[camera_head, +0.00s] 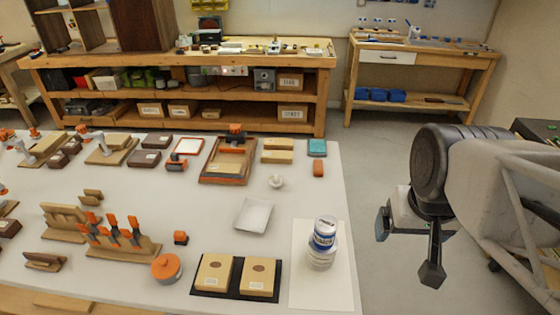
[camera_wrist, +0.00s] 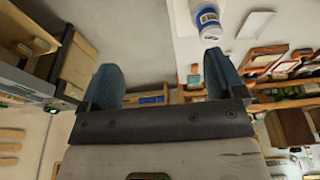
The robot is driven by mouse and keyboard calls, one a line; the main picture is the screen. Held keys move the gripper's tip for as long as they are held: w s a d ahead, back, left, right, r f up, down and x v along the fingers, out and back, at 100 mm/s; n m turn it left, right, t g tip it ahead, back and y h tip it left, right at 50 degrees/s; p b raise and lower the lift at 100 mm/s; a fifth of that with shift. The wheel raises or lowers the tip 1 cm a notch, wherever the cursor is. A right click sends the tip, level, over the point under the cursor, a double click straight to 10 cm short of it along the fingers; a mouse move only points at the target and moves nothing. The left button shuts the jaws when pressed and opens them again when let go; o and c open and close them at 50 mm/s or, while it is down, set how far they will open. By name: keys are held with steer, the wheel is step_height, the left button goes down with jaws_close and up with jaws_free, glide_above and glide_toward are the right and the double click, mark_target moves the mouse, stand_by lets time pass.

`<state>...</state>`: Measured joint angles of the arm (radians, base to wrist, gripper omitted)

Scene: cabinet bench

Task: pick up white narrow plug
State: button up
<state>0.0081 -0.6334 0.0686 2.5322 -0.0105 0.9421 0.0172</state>
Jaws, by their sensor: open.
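A small white object (camera_head: 276,181) lies on the white table (camera_head: 215,255) near its middle; it may be the white narrow plug, but it is too small to tell. My gripper (camera_head: 408,247) hangs to the right of the table, over the floor, well apart from that object. Its two fingers are spread with nothing between them. In the wrist view my gripper (camera_wrist: 163,75) also shows wide apart and empty. A blue-and-white container (camera_head: 324,233) stands at the table's right side, on a pale sheet, and shows in the wrist view (camera_wrist: 208,22).
A white tray (camera_head: 254,215) and two wooden blocks on a black mat (camera_head: 236,290) lie near the container. A stand with orange-handled tools (camera_head: 122,240) is at left. An orange-rimmed wooden tray (camera_head: 228,160) is farther back. Workbenches line the wall. Floor between table and gripper is clear.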

stand_by(0.3)
steer(key=c, duration=0.3)
steer(key=shift+c, duration=0.2)
steer(key=m+t+y, duration=0.3)
steer(key=m+t, duration=0.5)
steer(key=m, duration=1.8)
glide_above(276, 181)
steer(key=s+d, duration=0.6)
steer(key=s, duration=0.1)
step_height(276, 181, down, 19)
steer(key=a+f+m+t, duration=0.1)
steer(key=f+m, duration=0.1)
steer(key=f, duration=0.1)
steer(key=w+a+f+m+t, duration=0.1)
steer(key=a+f+m, duration=0.1)
steer(key=f+m, duration=0.1)
steer(key=w+a+f+m+h, duration=0.1)
steer(key=a+f+m, duration=0.1)
steer(key=f+m, duration=0.1)
steer(key=shift+w+a+f+t, duration=0.1)
steer(key=shift+f+t, duration=0.1)
steer(key=shift+f, duration=0.2)
steer(key=shift+w+a+f+t, duration=0.1)
steer(key=shift+f+t, duration=0.1)
steer(key=shift+f, duration=0.15)
